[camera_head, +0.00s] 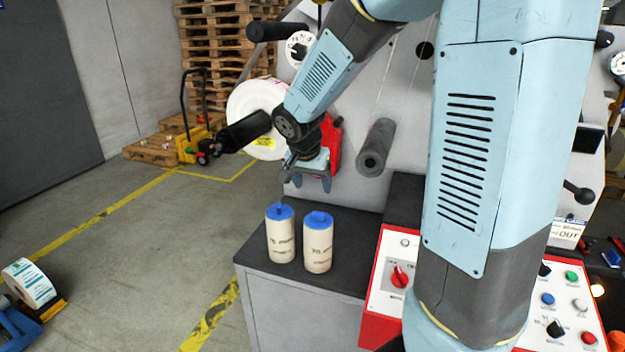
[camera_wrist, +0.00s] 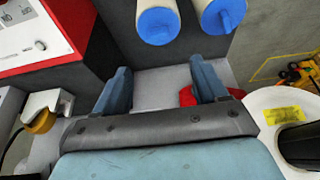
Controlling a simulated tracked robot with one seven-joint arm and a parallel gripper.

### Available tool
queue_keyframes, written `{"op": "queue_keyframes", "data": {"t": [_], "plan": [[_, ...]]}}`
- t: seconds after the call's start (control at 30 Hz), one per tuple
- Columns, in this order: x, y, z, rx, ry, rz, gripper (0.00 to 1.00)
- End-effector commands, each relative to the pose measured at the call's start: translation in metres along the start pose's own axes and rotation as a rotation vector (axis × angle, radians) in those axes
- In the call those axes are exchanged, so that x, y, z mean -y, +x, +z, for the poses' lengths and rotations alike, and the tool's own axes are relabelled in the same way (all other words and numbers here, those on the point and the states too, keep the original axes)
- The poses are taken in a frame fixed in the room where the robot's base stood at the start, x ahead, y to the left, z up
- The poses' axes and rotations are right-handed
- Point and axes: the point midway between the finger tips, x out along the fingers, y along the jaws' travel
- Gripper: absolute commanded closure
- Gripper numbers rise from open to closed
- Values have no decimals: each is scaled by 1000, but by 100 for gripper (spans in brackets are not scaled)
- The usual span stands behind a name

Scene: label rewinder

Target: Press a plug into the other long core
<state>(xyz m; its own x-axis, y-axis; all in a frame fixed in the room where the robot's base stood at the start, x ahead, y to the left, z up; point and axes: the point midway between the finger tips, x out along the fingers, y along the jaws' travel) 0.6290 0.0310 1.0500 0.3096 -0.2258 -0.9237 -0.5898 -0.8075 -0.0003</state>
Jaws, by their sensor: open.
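Two long tan cardboard cores, left (camera_head: 281,240) and right (camera_head: 318,250), stand upright side by side on the dark cabinet top. The wrist view shows the same two plugs, one at upper middle (camera_wrist: 158,24) and one at upper right (camera_wrist: 224,15). My gripper (camera_head: 311,183) is open and empty, above and behind the cores, touching neither; its fingers also show in the wrist view (camera_wrist: 161,78).
The cabinet top (camera_head: 350,220) is clear behind and around the cores. A red-framed control panel (camera_head: 400,275) stands to their right. A grey roller (camera_head: 376,147) and a white label roll (camera_head: 250,100) stick out from the machine near my gripper.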

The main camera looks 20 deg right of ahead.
Motion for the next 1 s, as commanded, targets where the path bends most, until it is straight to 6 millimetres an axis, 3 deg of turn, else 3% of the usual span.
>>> {"op": "queue_keyframes", "data": {"t": [0.6, 1.0], "plan": [[-1, 95, 1, 3, -2, 3, 28], [-1, 126, 1, 1, -2, 1, 28]]}}
